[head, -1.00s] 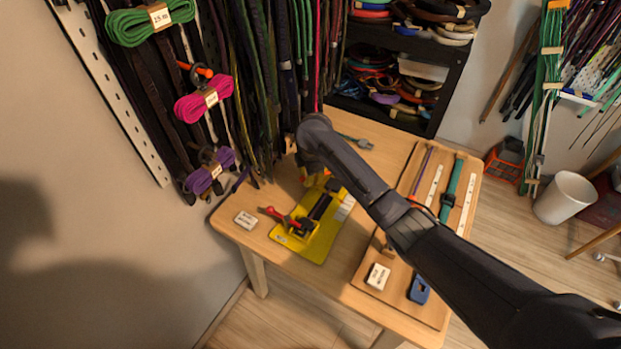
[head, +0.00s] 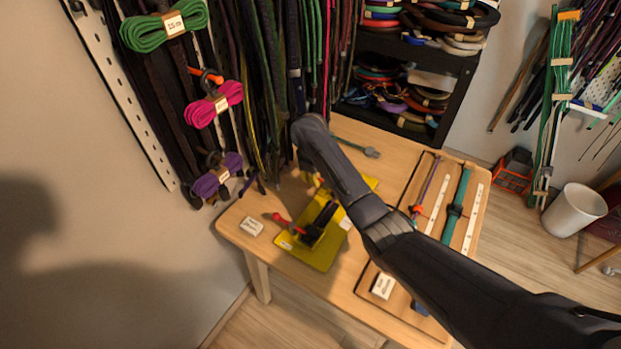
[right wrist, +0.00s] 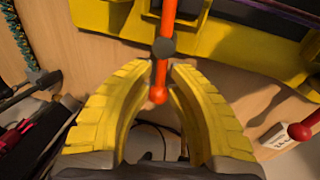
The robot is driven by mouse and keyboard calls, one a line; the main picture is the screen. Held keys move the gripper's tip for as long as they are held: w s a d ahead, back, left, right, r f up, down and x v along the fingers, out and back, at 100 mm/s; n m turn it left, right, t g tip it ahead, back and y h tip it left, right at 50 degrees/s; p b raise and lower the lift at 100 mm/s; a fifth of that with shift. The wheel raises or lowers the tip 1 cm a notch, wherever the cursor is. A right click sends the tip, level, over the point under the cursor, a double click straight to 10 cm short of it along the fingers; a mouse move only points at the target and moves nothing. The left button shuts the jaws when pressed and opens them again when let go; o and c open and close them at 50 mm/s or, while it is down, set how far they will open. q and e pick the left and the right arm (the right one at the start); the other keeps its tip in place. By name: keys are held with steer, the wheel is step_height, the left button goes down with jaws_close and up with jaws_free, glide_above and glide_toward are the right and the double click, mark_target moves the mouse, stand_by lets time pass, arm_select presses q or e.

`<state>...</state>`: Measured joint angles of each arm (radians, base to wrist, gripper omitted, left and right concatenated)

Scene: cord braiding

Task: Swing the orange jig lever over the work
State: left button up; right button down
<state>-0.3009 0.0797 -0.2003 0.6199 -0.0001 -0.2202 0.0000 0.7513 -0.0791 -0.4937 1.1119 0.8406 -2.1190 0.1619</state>
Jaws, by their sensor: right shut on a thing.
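The orange lever (right wrist: 164,30) stands out from the yellow jig in the right wrist view. It has a dark collar and a rounded orange end. My right gripper (right wrist: 161,70) has its yellow ribbed fingers shut on the lever near the collar, and the end pokes between them. In the head view the yellow jig (head: 304,256) lies on the wooden table with a black part and a red-handled piece (head: 288,223) on it. My right arm reaches over the jig there and hides most of its gripper and the orange lever. My left gripper is not in view.
A board (head: 480,212) with straps and white strips lies right of the jig. A small white labelled block (head: 251,226) sits at the table's left edge. Cord bundles (head: 214,104) hang at the left, beside the table. A shelf of coiled cords stands behind.

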steer(key=shift+w+m, duration=0.15)
steer(key=shift+m, duration=0.35)
steer(key=c, duration=1.2)
jaws_free()
steer(key=shift+c, duration=0.2)
step_height(320, 180, up, 12)
steer(key=s+a, duration=0.1)
steer(key=shift+s+a, duration=0.15)
steer(key=shift+s, duration=0.25)
steer(key=shift+f, duration=0.1)
